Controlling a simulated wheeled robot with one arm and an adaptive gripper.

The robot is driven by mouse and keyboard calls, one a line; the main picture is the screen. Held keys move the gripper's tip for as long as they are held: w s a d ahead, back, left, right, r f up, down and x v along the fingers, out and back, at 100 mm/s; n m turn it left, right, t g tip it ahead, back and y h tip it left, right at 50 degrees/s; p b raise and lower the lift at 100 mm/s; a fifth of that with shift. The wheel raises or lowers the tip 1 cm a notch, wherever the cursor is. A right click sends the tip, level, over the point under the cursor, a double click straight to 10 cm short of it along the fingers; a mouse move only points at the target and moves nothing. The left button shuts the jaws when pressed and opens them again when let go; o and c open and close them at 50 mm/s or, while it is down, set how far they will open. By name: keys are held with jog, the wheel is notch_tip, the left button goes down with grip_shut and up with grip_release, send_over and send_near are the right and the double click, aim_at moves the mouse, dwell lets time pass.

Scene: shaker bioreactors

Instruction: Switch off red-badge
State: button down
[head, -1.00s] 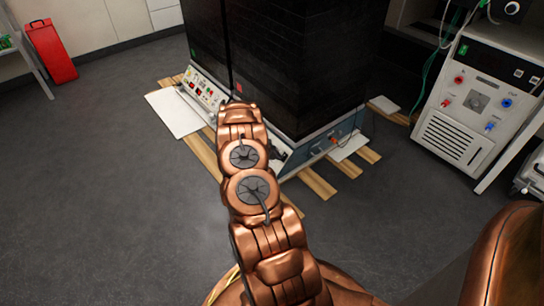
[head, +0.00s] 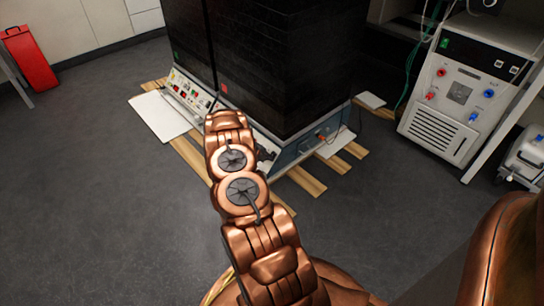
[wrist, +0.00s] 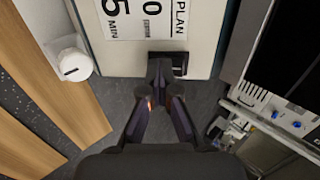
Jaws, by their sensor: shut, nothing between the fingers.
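A tall black shaker cabinet carries a red badge (head: 223,88) at its lower front, in the head view. A second dark cabinet with a green badge (head: 178,55) stands left of it. My arm covers part of the red-badge unit's front base. In the wrist view, my gripper (wrist: 160,68) is shut and empty. Its fingertips overlap the near edge of a small black switch-like part (wrist: 172,60) on a pale panel (wrist: 207,45). I cannot tell whether they touch it. The switch position is not readable.
Printed lettering (wrist: 145,15) is on the pale panel. A white round knob or foot (wrist: 70,65) is to its left, by wooden slats (wrist: 50,60). A white instrument (head: 450,105) stands at right, a red bin (head: 30,60) far left. Grey floor (head: 90,190) is clear at left.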

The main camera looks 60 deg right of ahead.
jog(key=shift+r, duration=0.15)
jog(key=shift+r+p, duration=0.3)
jog(key=shift+r, duration=0.35)
jog(key=a+f+p+v, duration=0.1)
jog(key=p+v, duration=0.2)
jog(key=v, duration=1)
jog(key=shift+w+a+r+p, duration=0.15)
jog(key=shift+a+r+p, duration=0.1)
jog(key=shift+a+p, duration=0.15)
